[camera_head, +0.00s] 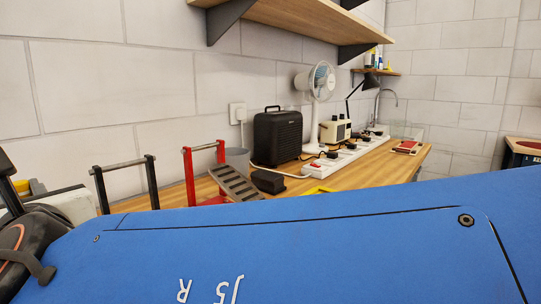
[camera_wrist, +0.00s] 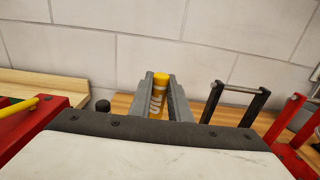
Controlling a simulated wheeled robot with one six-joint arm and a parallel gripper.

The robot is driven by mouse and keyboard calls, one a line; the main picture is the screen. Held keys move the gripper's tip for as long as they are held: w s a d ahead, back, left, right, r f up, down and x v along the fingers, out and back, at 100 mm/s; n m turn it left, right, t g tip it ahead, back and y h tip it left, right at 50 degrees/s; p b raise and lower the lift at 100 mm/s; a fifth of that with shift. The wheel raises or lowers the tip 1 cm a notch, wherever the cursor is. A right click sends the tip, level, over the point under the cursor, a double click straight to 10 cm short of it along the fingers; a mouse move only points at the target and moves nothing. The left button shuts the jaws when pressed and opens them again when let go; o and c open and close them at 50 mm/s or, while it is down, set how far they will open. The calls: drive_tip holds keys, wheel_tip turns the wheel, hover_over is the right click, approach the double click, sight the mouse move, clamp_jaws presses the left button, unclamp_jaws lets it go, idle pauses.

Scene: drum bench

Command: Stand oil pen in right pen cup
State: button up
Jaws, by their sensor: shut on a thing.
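The oil pen (camera_wrist: 158,95), orange-yellow with a yellow end and pale lettering, is upright between the two grey fingers of my gripper (camera_wrist: 161,80) in the wrist view. My gripper is shut on it, above the wooden bench top. The pen's lower part is hidden by my wrist housing. I cannot make out the right pen cup for certain in either view. A grey round container (camera_head: 238,158) stands behind a red frame in the head view, partly hidden.
A black frame (camera_wrist: 225,105) and a red frame (camera_wrist: 286,118) stand right of the pen. A red object with a yellow stick (camera_wrist: 22,107) is at left. On the bench are a black heater (camera_head: 278,137), a fan (camera_head: 316,80) and power strips. My blue arm hides the bench's front.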

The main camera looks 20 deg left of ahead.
drive_tip(key=shift+f, duration=1.6)
drive_tip(key=o, duration=0.8)
drive_tip(key=shift+d, duration=0.1)
drive_tip(key=v, duration=1.7)
drive_tip(key=shift+d+r, duration=0.1)
drive_tip(key=shift+d, duration=0.05)
